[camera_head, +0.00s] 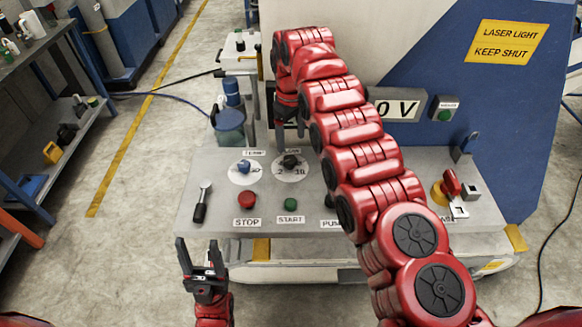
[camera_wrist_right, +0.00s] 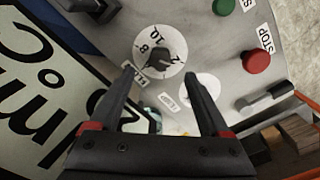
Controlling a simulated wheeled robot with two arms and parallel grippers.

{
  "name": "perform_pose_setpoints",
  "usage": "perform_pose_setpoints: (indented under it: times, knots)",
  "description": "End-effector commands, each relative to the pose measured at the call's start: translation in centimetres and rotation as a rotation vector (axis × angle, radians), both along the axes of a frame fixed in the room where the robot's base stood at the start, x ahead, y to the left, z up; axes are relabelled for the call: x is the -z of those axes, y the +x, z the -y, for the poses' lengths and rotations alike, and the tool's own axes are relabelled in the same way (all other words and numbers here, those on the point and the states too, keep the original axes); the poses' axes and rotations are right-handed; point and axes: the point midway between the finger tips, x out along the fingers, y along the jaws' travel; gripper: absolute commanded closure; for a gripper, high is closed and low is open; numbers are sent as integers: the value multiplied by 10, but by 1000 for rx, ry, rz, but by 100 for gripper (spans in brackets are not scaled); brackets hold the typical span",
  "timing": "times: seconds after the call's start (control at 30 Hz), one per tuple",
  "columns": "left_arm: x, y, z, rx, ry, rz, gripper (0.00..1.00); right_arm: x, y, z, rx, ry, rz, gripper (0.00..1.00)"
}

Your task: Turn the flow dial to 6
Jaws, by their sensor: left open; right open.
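The flow dial is a black knob (camera_head: 291,162) on a white numbered disc on the grey console. In the right wrist view the knob (camera_wrist_right: 159,59) shows beside a partly covered label, with 10, 8 and 2 readable around it. Its pointer setting is too small to tell. My right gripper (camera_head: 290,138) is open and points down just above the flow dial. In its wrist view the open fingertips (camera_wrist_right: 159,75) are near the disc, with the knob just beyond the gap and not gripped. My left gripper (camera_head: 201,250) is open and empty in front of the console.
A blue knob (camera_head: 244,166) on the temp dial sits left of the flow dial. A red stop button (camera_head: 247,199) and green start button (camera_head: 290,204) lie in front. My right arm hides part of the console.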

Motion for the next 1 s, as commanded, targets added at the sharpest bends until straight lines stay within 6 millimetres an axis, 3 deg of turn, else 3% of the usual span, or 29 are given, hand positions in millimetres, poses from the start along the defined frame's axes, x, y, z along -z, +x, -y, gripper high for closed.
perform_pose_setpoints:
  times: [0.03, 0.2, 0.4, 0.73, 1.0]
  knots:
    - [-10, 0, 0, 0, 0, 3, 43, 6, -1, 1, 1, -2, -6, 19]
    - [-21, 0, 0, 0, 0, 3, 43, 37, -2, 0, 1, 2, -6, 19]
    - [-25, 0, 0, 0, 0, 3, 43, 71, -2, 0, 0, 0, -7, 19]
    - [-25, 0, 0, 0, 0, 3, 43, 78, -1, 0, 0, 1, -2, 19]
    - [-25, 0, 0, 0, 0, 3, 43, 78, 0, 0, 0, 1, -1, 68]
